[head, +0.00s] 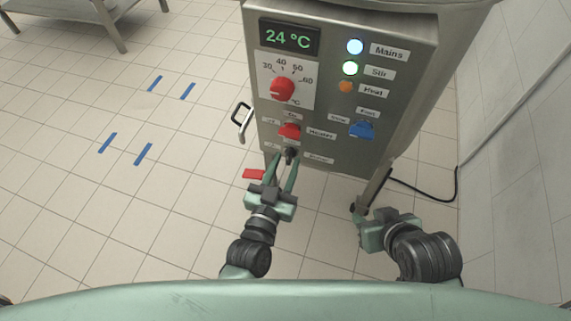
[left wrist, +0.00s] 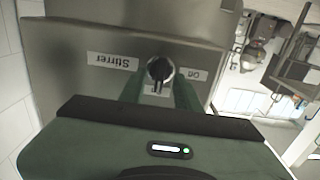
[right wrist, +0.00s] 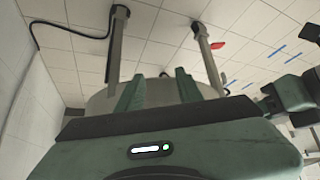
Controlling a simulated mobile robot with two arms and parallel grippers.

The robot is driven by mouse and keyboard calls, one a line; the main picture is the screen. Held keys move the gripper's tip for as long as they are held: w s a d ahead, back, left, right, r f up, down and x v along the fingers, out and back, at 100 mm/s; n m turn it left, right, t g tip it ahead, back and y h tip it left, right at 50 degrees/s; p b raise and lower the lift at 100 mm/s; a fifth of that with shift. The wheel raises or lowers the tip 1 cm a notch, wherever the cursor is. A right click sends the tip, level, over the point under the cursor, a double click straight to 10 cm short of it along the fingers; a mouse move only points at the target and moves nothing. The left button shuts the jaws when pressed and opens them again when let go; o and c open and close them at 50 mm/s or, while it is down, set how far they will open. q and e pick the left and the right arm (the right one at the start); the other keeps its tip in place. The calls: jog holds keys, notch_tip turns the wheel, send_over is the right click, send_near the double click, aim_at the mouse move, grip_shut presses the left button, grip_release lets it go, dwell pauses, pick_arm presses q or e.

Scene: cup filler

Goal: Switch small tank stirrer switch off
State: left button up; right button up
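The stirrer switch is a black rotary knob (head: 290,153) low on the front panel of the steel tank cabinet (head: 340,155). The left wrist view shows the knob (left wrist: 160,70) between a "Stirrer" label (left wrist: 113,62) and an "On" label (left wrist: 194,75). My left gripper (head: 283,163) is at the knob, with one finger on each side; gaps seem to show between fingers and knob. My right gripper (right wrist: 157,90) is open and empty, low at the right below the cabinet.
Above the knob are a red heater switch (head: 290,131), a red dial (head: 283,89) and a 24 °C display (head: 289,38). A blue switch (head: 362,129) is to the right. A metal handle (head: 242,120) and red lever (head: 254,174) stick out left. Open floor lies left.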

pick_arm(q)
jog(key=shift+w, duration=0.15)
grip_shut()
